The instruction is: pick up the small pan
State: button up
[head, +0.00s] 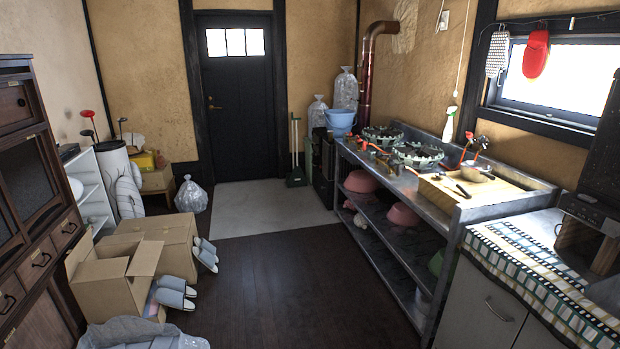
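My gripper is not in view.
Two stove burners (418,155) stand farther along the counter. A cabinet with a checked cloth (530,262) is at the near right. Cardboard boxes (118,283) and slippers (174,292) are on the left floor. The dark middle floor (285,285) is clear.

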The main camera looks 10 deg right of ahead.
aim_at(482, 173)
jog(key=i+z, duration=0.2)
jog(key=i, duration=0.25)
jog(key=i+j+z, duration=0.2)
jog(key=i, duration=0.25)
jog(key=i+j+z, duration=0.15)
jog(key=i, duration=0.3)
jog(key=i+j+z, duration=0.2)
jog(key=i, duration=0.25)
jog(key=i+j+z, duration=0.2)
jog(key=z, duration=0.2)
jog(key=i+j+z, duration=0.5)
jog(key=j+z, duration=0.15)
jog(key=z, duration=0.15)
jog(key=i+j+z, duration=0.1)
jog(key=j+z, duration=1.25)
jog(key=j, duration=0.7)
